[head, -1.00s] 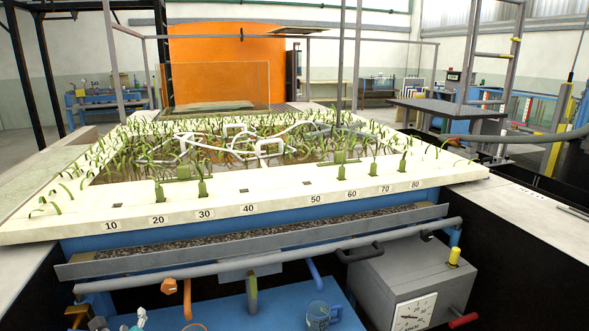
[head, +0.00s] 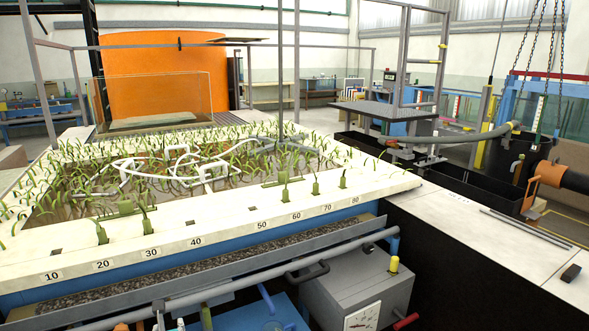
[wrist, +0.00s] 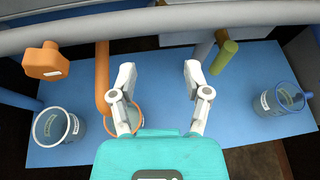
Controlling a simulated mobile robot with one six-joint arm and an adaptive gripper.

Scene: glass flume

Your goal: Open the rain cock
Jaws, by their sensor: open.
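In the wrist view my gripper (wrist: 159,75) is open, with nothing between its fingers, above a blue shelf under a grey pipe. An orange handle (wrist: 43,64) with a small label, too small to read, is at the left. An orange spout (wrist: 102,80) hangs beside my left finger, above an orange-rimmed cup (wrist: 137,111) partly hidden by that finger. An olive-green spout (wrist: 224,56) is just right of my right finger. I cannot tell which fitting is the rain cock. In the head view my gripper is not seen; the olive spout (head: 206,318) shows at the bottom edge.
On the blue shelf (wrist: 200,140) stand a white-rimmed cup (wrist: 56,127) at left and a blue cup (wrist: 281,99) at right. The grey pipe (wrist: 200,16) crosses above. A grey box (head: 352,290) with a dial, yellow knob and red handle stands right of the shelf.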

